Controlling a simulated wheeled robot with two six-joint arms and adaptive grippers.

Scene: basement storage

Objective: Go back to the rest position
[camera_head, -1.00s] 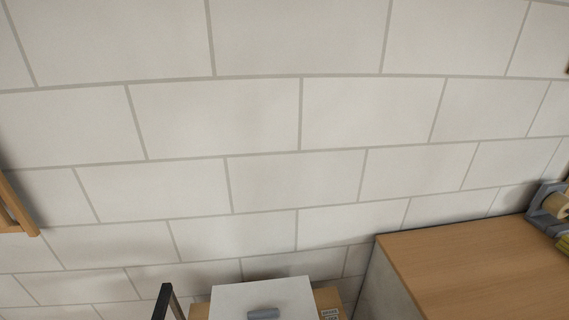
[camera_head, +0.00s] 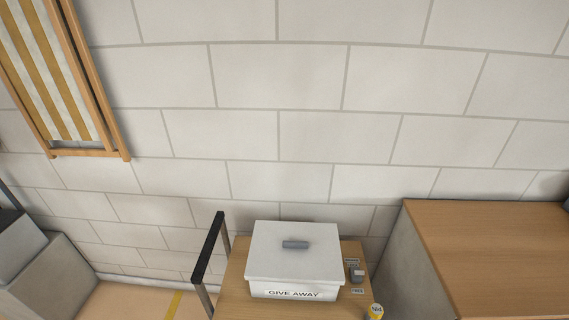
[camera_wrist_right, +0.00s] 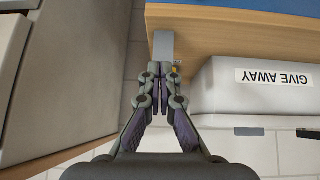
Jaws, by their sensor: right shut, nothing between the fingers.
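My right gripper (camera_wrist_right: 161,88) shows in the right wrist view, with its fingertips together and nothing between them. It points at the side of a wooden surface with a grey metal post (camera_wrist_right: 163,48), and I cannot tell the gap between them. To its right is a white box labelled "GIVE AWAY" (camera_wrist_right: 245,104), apart from the fingers. In the head view this lidded box (camera_head: 297,262) sits on a wooden cart top (camera_head: 235,300). Neither gripper appears in the head view, and my left gripper is in no view.
A black cart handle (camera_head: 208,247) rises left of the box. A small grey device (camera_head: 356,274) and a yellow-and-white item (camera_head: 375,311) are right of it. A wooden-topped cabinet (camera_head: 490,250) stands at right. A folded striped deck chair (camera_head: 55,80) is at the wall.

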